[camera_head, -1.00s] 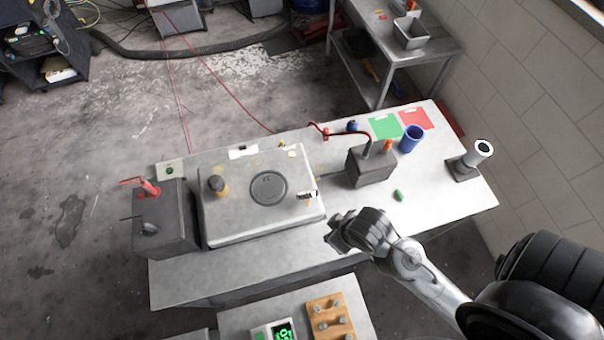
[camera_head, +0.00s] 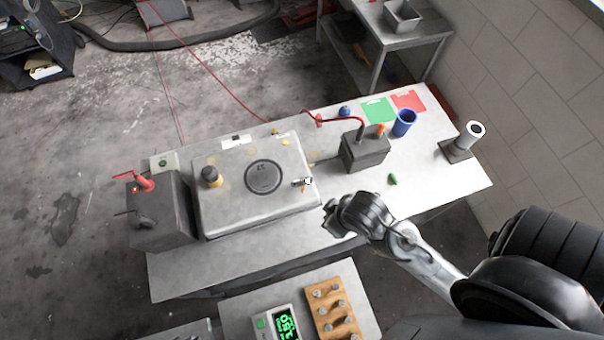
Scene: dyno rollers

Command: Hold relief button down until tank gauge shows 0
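A light grey box-shaped unit (camera_head: 240,212) with a round dark-ringed disc (camera_head: 263,177) on top sits on the left half of the long table. A black knob with a yellow base (camera_head: 211,177) stands on its left side. A small metal fitting (camera_head: 301,183) is near its right edge. I cannot tell which part is the relief button, and no tank gauge is readable. My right gripper (camera_head: 337,217) hangs right of the unit's front corner, apart from it, with nothing visibly held. Its finger opening is unclear. My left gripper is out of view.
A dark box with a red lever (camera_head: 145,182) stands at left. A grey block with a red hose (camera_head: 364,152), blue cup (camera_head: 404,123), green piece (camera_head: 393,179) and upright cylinder (camera_head: 468,141) are at right. A green-lit display (camera_head: 286,324) and wooden block (camera_head: 333,311) are in front.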

